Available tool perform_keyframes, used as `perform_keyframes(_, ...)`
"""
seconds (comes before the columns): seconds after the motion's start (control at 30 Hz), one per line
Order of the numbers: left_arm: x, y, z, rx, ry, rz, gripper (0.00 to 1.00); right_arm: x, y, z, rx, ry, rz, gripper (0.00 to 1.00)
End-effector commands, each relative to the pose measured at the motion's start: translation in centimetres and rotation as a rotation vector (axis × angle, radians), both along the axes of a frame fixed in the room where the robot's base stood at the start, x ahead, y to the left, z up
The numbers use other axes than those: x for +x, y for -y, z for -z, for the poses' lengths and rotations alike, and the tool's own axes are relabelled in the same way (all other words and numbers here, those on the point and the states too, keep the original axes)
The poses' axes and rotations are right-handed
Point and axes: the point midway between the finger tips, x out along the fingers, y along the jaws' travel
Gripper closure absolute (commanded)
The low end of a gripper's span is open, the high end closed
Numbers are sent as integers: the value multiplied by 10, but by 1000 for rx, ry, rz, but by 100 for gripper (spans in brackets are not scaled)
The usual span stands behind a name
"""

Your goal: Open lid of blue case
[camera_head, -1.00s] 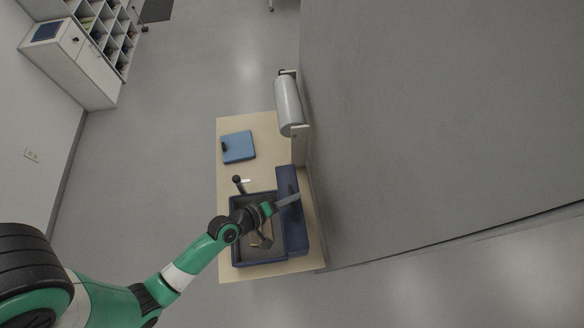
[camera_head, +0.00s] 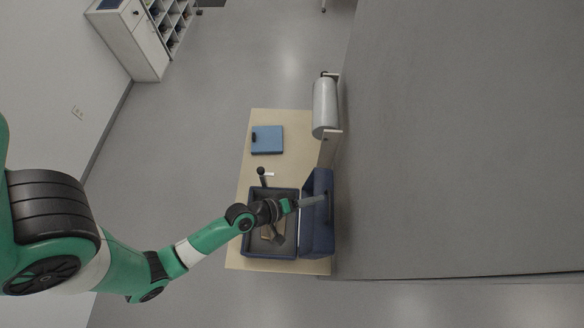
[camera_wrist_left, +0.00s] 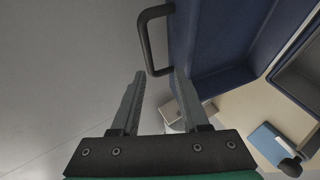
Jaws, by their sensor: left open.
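The dark blue case (camera_head: 247,245) stands on the near part of the table, and its grey inside holds some brown sherds (camera_head: 268,232). Its lid (camera_head: 319,238) is open on the right side of the case. In the left wrist view the lid's blue inner face (camera_wrist_left: 225,50) and a black handle (camera_wrist_left: 146,40) at its edge show. My left gripper (camera_head: 308,201) is over the lid. It is open and empty in the wrist view (camera_wrist_left: 160,78), with its fingertips just below the handle and the right finger overlapping the lid's edge. Contact cannot be told. My right gripper is out of view.
A flat lighter blue box (camera_head: 267,141) lies on the far part of the beige table (camera_head: 290,165). A small black-knobbed item (camera_head: 262,172) is behind the case. A grey roll on a stand (camera_head: 325,105) is at the back right, beside a large grey panel (camera_head: 460,140).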

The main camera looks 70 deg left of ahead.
Motion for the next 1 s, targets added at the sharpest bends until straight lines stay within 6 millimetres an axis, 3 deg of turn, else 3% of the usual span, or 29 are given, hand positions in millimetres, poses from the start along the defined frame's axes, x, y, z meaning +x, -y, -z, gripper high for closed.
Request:
perform_keyframes(0.17,-23,-2,-10,0,-1,-4,55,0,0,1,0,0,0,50)
perform_keyframes(0.4,-77,-5,-34,-1,-3,-9,55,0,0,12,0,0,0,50)
perform_keyframes(0.5,-91,-6,-41,-2,-4,-10,55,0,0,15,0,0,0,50)
perform_keyframes(0.93,-103,-4,-50,1,0,0,55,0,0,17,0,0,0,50)
perform_keyframes(1.0,-103,-4,-50,0,0,0,66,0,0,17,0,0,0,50)
